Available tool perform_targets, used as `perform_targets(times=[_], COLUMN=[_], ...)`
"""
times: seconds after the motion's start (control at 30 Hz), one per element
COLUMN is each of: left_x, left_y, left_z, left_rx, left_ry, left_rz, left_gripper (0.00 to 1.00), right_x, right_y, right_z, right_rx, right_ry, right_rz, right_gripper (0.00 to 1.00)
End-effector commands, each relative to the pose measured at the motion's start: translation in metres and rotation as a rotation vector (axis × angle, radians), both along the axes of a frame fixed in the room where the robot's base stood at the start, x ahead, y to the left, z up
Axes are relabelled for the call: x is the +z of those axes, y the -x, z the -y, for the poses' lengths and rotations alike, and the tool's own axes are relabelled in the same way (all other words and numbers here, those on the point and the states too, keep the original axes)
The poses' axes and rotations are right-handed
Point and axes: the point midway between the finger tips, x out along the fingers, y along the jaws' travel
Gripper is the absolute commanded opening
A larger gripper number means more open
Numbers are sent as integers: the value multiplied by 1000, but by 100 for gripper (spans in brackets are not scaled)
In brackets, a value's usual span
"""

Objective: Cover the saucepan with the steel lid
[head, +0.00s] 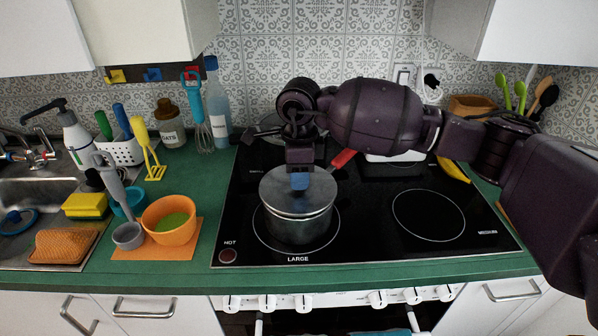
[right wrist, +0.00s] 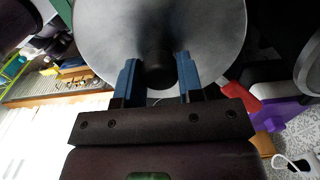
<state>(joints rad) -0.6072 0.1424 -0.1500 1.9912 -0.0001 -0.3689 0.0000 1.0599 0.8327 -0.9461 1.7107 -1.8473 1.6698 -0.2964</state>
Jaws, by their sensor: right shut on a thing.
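The steel saucepan (head: 298,231) stands on the front left burner of the black hob, with a red handle (head: 343,158) pointing back and right. The steel lid (head: 277,190) is over the pan's mouth and looks level; I cannot tell whether it rests fully on the rim. My right gripper (head: 299,182) comes down from above and is shut on the lid's dark knob. The right wrist view shows the blue fingertips (right wrist: 158,78) either side of the knob, with the lid (right wrist: 108,35) spread beyond them. My left gripper is not in view.
The front right burner (head: 428,215) is empty. A white-sided dish (head: 396,157) and a yellow item (head: 453,169) lie at the back right. An orange bowl (head: 171,234) and a grey cup (head: 128,236) stand left of the hob. My right arm crosses above the hob.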

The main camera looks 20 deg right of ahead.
Motion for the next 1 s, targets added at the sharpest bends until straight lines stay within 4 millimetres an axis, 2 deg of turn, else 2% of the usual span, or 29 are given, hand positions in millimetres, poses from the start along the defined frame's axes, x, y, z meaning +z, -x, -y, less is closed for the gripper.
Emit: perform_targets(times=[0.47, 1.0], left_x=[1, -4], left_y=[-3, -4], left_z=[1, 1], left_rx=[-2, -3], left_ry=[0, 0], left_rz=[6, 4], left_gripper=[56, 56], right_x=[0, -8], right_y=[0, 0], right_z=[0, 0], right_rx=[0, 0], right_ry=[0, 0], right_rz=[1, 1], right_gripper=[5, 5])
